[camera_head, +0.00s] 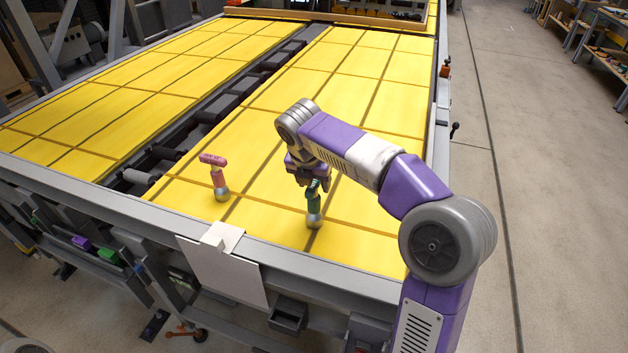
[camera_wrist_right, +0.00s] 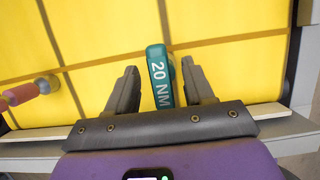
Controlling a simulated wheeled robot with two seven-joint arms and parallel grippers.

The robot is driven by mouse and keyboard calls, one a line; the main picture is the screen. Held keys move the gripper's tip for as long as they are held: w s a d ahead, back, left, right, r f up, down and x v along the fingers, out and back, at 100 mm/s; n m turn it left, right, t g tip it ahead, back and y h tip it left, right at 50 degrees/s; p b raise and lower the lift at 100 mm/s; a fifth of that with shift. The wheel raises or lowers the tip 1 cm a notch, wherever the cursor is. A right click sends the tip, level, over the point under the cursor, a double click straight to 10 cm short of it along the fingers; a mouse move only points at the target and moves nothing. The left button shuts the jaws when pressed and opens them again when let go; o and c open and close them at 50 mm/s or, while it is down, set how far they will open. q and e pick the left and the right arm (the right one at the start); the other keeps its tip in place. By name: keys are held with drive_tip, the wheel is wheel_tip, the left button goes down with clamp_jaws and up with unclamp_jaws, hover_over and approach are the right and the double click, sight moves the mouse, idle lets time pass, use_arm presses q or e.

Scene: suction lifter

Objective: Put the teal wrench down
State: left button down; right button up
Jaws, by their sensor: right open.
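The teal wrench (camera_head: 314,203) stands upright on the yellow panel near its front edge, with a silvery round end at the bottom. In the right wrist view the teal wrench (camera_wrist_right: 160,80) shows its face marked "20 NM". My right gripper (camera_head: 313,184) is at the upper part of the wrench, partly hiding it. In the wrist view my right gripper (camera_wrist_right: 159,70) is open, one finger on each side of the wrench, with visible gaps. My left gripper is in neither view.
A pink tool (camera_head: 219,178) stands upright to the left on the same yellow panel (camera_head: 270,215); its pink end (camera_wrist_right: 22,94) shows in the wrist view. A white plate (camera_head: 225,270) hangs over the grey front rail. A dark channel (camera_head: 225,103) splits the yellow surface. Free panel lies behind.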

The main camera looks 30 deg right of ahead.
drive_tip(key=p+v, duration=0.4)
drive_tip(key=v, duration=0.8)
drive_tip(key=shift+f, duration=0.1)
